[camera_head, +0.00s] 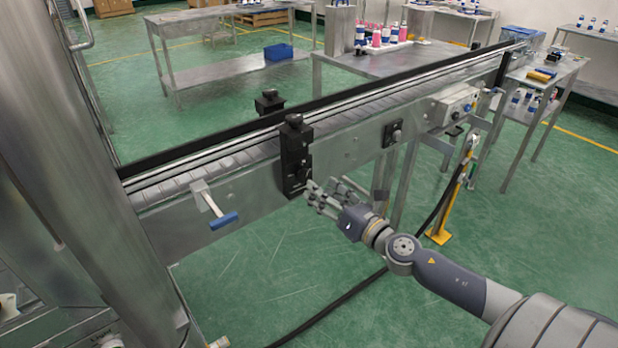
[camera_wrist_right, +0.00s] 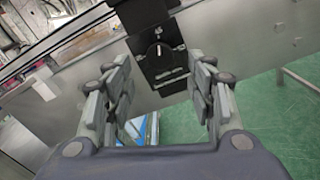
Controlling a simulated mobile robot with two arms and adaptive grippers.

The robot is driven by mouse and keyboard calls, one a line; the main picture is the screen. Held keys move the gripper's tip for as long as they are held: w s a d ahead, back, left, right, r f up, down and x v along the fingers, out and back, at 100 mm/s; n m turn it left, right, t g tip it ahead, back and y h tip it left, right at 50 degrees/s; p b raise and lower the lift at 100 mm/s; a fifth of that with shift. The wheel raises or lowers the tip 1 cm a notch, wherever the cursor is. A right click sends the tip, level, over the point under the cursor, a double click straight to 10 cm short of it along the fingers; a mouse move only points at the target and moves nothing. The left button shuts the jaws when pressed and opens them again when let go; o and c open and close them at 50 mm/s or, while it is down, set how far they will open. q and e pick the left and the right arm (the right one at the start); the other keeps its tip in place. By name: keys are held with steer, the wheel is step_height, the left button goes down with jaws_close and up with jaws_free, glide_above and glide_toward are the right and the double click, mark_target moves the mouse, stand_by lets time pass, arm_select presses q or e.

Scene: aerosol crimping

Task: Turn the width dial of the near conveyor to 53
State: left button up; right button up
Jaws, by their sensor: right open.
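The near conveyor (camera_head: 345,155) runs from the lower left to the upper right in the head view. A black bracket (camera_head: 296,150) stands on its front side. In the right wrist view a round dark dial (camera_wrist_right: 159,56) with a light pointer mark sits on the bracket's black plate (camera_wrist_right: 166,76). The scale is too small to read. My right gripper (camera_head: 314,192) is open and empty, just right of the plate's lower part in the head view. In the wrist view its fingers (camera_wrist_right: 160,88) stand apart on both sides below the dial, not closed on it. My left gripper is not in view.
A blue-handled lever (camera_head: 222,219) sticks out of the conveyor's front at the left. Another black knob plate (camera_head: 393,133) and a control box (camera_head: 453,106) are further right. A black cable (camera_head: 420,238) hangs to the floor. The green floor in front is mostly clear.

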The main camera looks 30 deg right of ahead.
mark_target(306, 177)
steer(key=shift+w+a+p, duration=0.15)
steer(key=shift+w+p, duration=0.15)
steer(key=shift+w, duration=1.25)
steer(key=shift+w+a+p, duration=0.1)
steer(key=shift+w+p, duration=0.15)
steer(key=shift+w, duration=1.3)
steer(key=shift+c, duration=0.6)
steer(key=c, duration=1)
